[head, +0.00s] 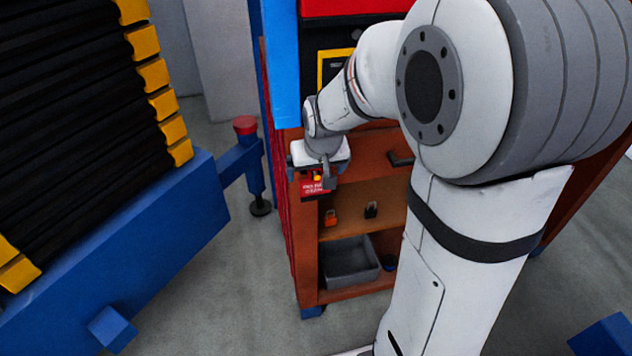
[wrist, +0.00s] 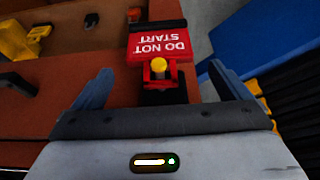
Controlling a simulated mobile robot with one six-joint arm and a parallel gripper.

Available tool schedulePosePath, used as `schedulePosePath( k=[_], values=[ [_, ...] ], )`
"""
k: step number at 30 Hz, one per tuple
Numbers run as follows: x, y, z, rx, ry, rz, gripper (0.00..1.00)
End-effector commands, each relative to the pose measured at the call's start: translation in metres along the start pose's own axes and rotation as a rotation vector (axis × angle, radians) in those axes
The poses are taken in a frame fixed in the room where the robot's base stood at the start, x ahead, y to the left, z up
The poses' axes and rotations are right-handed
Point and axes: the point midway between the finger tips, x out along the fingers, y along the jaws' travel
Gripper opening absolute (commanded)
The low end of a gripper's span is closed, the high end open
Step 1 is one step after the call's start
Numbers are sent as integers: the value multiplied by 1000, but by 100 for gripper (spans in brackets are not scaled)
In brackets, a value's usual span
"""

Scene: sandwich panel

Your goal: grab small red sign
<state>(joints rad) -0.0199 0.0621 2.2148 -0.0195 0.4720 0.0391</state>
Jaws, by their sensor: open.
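The small red sign (wrist: 160,42) reads "DO NOT START" upside down in the wrist view, just beyond my gripper and centred between its fingers. A red piece with a yellow knob (wrist: 158,66) sits at its near edge. In the head view the sign (head: 314,187) shows at the left front of the brown cabinet, just below my gripper (head: 318,177). In the wrist view my gripper (wrist: 155,88) is open, with one blue-grey finger on each side and nothing held. The sign's lower part and its mounting are partly hidden by the gripper body.
The brown cabinet (head: 309,252) has shelves with small orange and black items and a grey bin (head: 349,263). A blue frame (head: 150,235) with black and yellow parts stands at the left. Bare grey floor (head: 245,290) lies between them.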

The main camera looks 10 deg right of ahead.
Motion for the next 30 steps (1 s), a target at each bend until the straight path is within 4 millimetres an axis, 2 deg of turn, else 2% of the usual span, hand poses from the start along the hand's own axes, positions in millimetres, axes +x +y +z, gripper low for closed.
schedulePosePath(
  k=[3, 6, 13, 30],
  values=[
    [16, 0, 1, -1, -3, 0, 96],
    [22, 0, 1, -1, -2, 0, 96],
    [23, 0, 0, -1, 0, 0, 96],
    [23, -1, 0, -2, 0, -1, 51]
  ],
)
